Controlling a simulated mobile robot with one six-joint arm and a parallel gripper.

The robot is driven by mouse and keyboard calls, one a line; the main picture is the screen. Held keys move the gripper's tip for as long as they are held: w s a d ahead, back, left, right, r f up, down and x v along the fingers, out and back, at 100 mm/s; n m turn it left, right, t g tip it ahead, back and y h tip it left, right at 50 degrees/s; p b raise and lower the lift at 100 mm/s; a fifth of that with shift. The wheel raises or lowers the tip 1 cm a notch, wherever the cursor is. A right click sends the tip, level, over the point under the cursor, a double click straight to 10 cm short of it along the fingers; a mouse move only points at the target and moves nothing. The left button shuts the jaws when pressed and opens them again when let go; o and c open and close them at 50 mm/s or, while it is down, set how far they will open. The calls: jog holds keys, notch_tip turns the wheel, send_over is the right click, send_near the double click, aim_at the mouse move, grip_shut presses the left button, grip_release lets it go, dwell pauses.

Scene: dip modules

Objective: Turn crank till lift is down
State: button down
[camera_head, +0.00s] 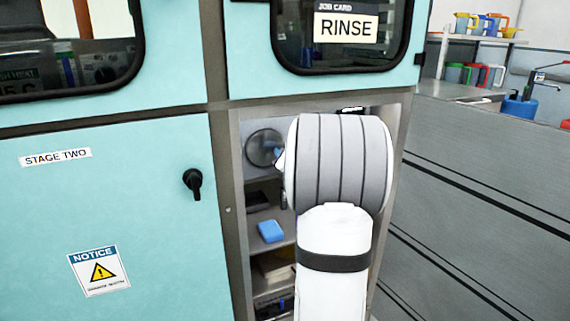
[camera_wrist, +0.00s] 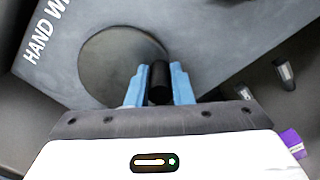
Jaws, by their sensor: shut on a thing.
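The crank shows in the wrist view as a round dark grey disc (camera_wrist: 112,62) with a black knob (camera_wrist: 160,80) near its edge. My gripper (camera_wrist: 158,85) has its two blue fingers on either side of the knob, shut on it. In the head view the crank disc (camera_head: 262,147) is in the upper left of an open recess, on a grey panel. My gripper's blue tip (camera_head: 278,154) shows at the disc's right edge; my arm hides the rest. A partly cut-off label beginning "HAND WI" (camera_wrist: 45,35) is beside the disc. I cannot make out the lift.
Below the crank, shelves hold a blue block (camera_head: 271,231) and dark items. A teal door marked "STAGE TWO" with a black handle (camera_head: 192,183) is on the left. Above is a window with a "RINSE" card (camera_head: 346,27). A grey partition (camera_head: 480,200) bounds the right.

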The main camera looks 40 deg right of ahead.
aim_at(254, 158)
jog(key=m+b, duration=0.1)
jog(key=f+m+b, duration=0.1)
jog(key=shift+a+f+m, duration=0.2)
jog(key=shift+a+m, duration=0.1)
jog(key=shift+m, duration=0.1)
jog(key=a+m, duration=0.1)
jog(key=m, duration=0.2)
jog(key=a+m+b, duration=0.1)
jog(key=m, duration=0.2)
jog(key=w+a+f+m+b, duration=0.1)
jog(key=m, duration=0.3)
jog(key=shift+a+f, duration=0.1)
jog(key=shift+a, duration=0.1)
jog(key=m, duration=0.1)
jog(key=a+m, duration=0.1)
jog(key=m, duration=0.1)
jog(key=a+m+p, duration=0.1)
jog(key=m, duration=0.1)
jog(key=shift+w+r, duration=0.2)
jog(key=shift+r, duration=0.1)
jog(key=m, duration=0.2)
jog(key=a+r+m+p, duration=0.1)
jog(key=shift+w+m, duration=0.15)
jog(key=shift+m, duration=0.25)
jog(key=shift+a+r+m+p, duration=0.2)
jog(key=shift+m+p, duration=0.15)
jog(key=shift+m, duration=0.35)
jog(key=shift+a+r+m+p, duration=0.15)
jog(key=shift+m+p, duration=0.15)
jog(key=shift+m, duration=0.4)
